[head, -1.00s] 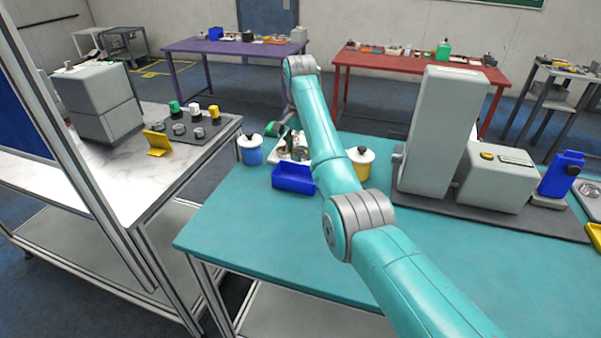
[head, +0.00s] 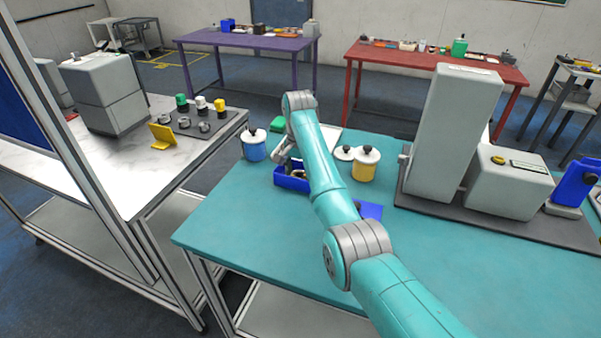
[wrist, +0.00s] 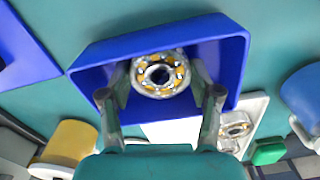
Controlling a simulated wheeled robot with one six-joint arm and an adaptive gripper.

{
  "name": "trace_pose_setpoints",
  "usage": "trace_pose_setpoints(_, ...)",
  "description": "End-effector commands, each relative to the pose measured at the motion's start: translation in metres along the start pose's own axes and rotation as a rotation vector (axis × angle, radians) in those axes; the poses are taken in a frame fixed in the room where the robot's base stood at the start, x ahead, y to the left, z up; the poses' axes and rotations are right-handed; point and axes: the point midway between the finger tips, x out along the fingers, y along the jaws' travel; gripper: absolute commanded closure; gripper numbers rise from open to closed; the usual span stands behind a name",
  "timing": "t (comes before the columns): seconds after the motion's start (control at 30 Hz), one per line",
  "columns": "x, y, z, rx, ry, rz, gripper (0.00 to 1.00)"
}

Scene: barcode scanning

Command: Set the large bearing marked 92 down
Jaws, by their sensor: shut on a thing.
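The large bearing (wrist: 160,74) is a silver ring with orange-yellow balls; I cannot read a number on it. My gripper (wrist: 160,80) is shut on it, one finger at each side. The bearing is inside the outline of an open blue bin (wrist: 236,60) in the wrist view. I cannot tell whether it touches the bin floor. In the head view my gripper (head: 286,158) reaches down at the blue bin (head: 283,182), partly hidden by my arm.
A second bearing (wrist: 237,126) lies on a white surface beside the bin. A blue pot (head: 254,147) and a yellow pot (head: 364,166) flank the bin. Another blue piece (head: 371,211) lies nearer on the teal table (head: 250,235). Grey machines (head: 452,130) stand at the right.

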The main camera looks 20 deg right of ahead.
Motion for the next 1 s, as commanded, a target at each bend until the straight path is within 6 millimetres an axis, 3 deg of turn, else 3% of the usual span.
trace_pose_setpoints(0.27,0.002,0.000,0.000,0.000,0.000,-0.001,0.84)
trace_pose_setpoints(0.3,0.002,0.000,0.000,0.000,0.000,0.000,0.30)
trace_pose_setpoints(0.37,0.002,0.000,0.000,0.000,0.000,0.000,0.15)
trace_pose_setpoints(0.4,0.002,0.000,0.000,0.000,0.000,0.000,0.12)
trace_pose_setpoints(0.77,-0.001,0.000,-0.001,0.000,0.001,-0.001,0.12)
trace_pose_setpoints(1.0,-0.035,0.002,-0.009,0.000,0.003,-0.003,0.12)
